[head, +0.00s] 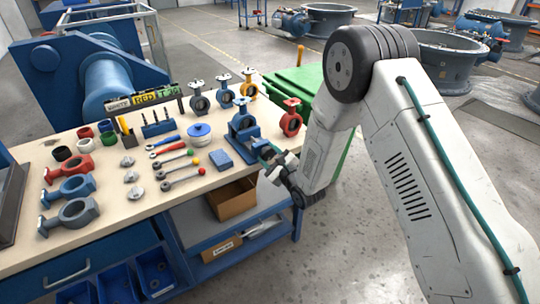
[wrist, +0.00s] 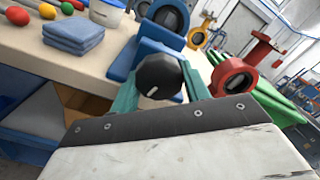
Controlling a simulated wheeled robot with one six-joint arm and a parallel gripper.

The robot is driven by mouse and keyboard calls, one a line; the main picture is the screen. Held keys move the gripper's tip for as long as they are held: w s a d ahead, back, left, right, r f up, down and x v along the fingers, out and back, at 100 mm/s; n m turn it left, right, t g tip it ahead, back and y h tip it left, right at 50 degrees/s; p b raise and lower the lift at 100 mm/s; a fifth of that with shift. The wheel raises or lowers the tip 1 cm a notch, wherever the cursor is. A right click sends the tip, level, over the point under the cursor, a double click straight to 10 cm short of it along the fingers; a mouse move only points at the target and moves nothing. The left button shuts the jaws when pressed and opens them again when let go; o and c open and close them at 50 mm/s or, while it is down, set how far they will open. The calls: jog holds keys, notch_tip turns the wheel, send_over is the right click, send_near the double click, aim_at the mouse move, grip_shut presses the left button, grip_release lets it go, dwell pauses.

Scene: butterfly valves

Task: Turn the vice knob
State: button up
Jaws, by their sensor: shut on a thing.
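My gripper (head: 268,152) reaches the front of the vice from the right. In the wrist view its teal fingers (wrist: 162,80) lie on the left and right sides of the knob, shut on it. In the head view the knob is hard to make out among the fingers.
The workbench (head: 135,205) carries blue folded cloths (head: 221,158), a blue-lidded tub (head: 199,132), several ball-ended tools and valve parts. A red valve (head: 291,118) stands right of the vice. A green crate (head: 305,82) is behind it. A cardboard box (head: 232,199) sits on the lower shelf.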

jog(key=shift+w+d+m, duration=0.1)
jog(key=shift+m, duration=0.6)
jog(key=o, duration=1)
jog(key=shift+d, duration=0.1)
jog(key=v, duration=0.7)
jog(key=shift+s+d, duration=0.1)
jog(key=shift+s, duration=0.3)
